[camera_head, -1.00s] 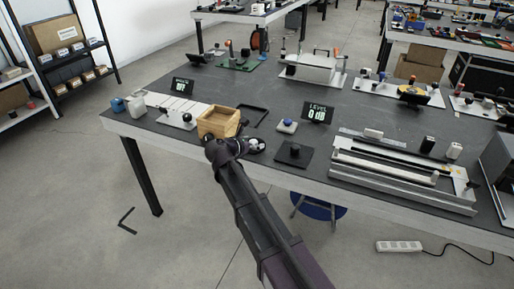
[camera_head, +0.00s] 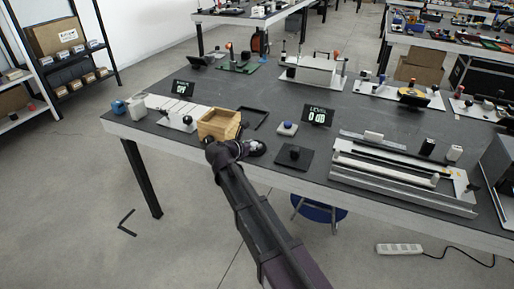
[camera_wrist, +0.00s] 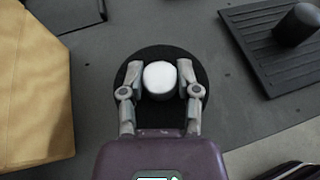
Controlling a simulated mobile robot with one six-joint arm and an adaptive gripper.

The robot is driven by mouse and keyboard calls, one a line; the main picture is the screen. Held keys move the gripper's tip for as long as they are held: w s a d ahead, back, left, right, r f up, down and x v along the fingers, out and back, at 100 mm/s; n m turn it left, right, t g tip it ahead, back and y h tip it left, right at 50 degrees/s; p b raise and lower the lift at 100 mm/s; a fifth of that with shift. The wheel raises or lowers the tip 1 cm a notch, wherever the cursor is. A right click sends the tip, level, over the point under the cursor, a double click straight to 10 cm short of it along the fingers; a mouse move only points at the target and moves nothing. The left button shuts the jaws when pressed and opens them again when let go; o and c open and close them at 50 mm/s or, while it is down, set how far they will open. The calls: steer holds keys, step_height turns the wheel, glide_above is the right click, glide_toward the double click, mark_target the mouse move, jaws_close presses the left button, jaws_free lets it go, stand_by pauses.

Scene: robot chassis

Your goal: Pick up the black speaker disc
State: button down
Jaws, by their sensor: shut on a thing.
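The black speaker disc (camera_wrist: 160,110) lies on the dark table top in the wrist view, with a round white knob (camera_wrist: 160,77) at its middle. My gripper (camera_wrist: 160,80) is above the disc, its two fingers closed against the left and right sides of the white knob. In the head view my gripper (camera_head: 240,150) is at the table's front edge, and the disc (camera_head: 257,147) shows partly beside it. I cannot tell any gap between disc and table.
A wooden box (camera_head: 219,123) stands just left of the disc. A black square plate with a knob (camera_head: 294,157) is to the right. The table's front edge is close.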

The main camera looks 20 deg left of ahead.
mark_target(253, 144)
steer(key=shift+r, duration=0.15)
step_height(253, 144, up, 4)
steer(key=p, duration=0.3)
steer(key=shift+f+p, duration=0.25)
steer(key=shift+p, duration=0.15)
steer(key=s+a+r+p, duration=0.1)
steer(key=s, duration=1.5)
steer(key=shift+a+r, duration=0.1)
steer(key=shift+a, duration=0.1)
